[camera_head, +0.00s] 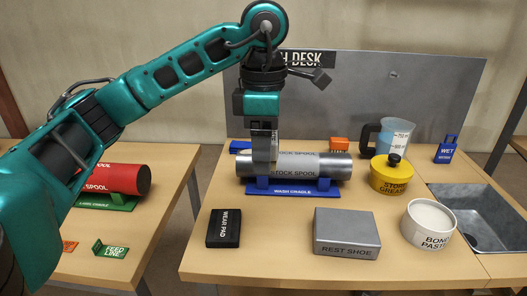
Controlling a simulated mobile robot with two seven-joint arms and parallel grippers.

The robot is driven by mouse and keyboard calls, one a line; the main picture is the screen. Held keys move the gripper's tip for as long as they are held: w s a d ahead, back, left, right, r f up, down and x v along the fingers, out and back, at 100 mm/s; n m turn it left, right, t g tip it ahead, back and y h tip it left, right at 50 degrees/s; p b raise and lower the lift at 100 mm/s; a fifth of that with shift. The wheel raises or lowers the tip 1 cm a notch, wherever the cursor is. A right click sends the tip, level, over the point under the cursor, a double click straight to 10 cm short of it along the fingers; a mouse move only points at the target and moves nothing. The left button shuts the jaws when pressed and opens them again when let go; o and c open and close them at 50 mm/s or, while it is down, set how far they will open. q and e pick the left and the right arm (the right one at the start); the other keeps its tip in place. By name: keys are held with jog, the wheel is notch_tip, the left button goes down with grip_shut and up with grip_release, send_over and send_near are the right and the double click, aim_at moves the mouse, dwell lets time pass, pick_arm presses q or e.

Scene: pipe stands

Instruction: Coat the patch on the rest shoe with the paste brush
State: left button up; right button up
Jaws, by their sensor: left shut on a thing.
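The rest shoe (346,228) is a grey block at the front middle of the desk; no separate patch can be made out on its top. I cannot make out a paste brush. A white tub of bond paste (430,222) stands right of the rest shoe. My left gripper (264,163) points down at the left part of the silver stock spool (325,166), shut on it. The spool lies across the blue wash cradle (292,189); I cannot tell whether it rests there or is slightly lifted. My right gripper is not in view.
A black wear pad (223,229) lies front left. A yellow grease pot (392,175), a measuring jug (393,138), an orange item (340,144) and a sink (485,217) are behind or right. A red spool (115,178) lies on the left table.

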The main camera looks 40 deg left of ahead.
pick_arm(q)
jog(key=o, duration=0.6)
jog(key=shift+c, duration=0.2)
jog(key=c, duration=0.4)
jog(key=shift+f+b, duration=1.45)
jog(key=shift+f, duration=0.4)
jog(key=shift+c, duration=0.2)
notch_tip(320, 180, down, 9)
jog(key=b, duration=0.7)
jog(key=shift+f, duration=0.2)
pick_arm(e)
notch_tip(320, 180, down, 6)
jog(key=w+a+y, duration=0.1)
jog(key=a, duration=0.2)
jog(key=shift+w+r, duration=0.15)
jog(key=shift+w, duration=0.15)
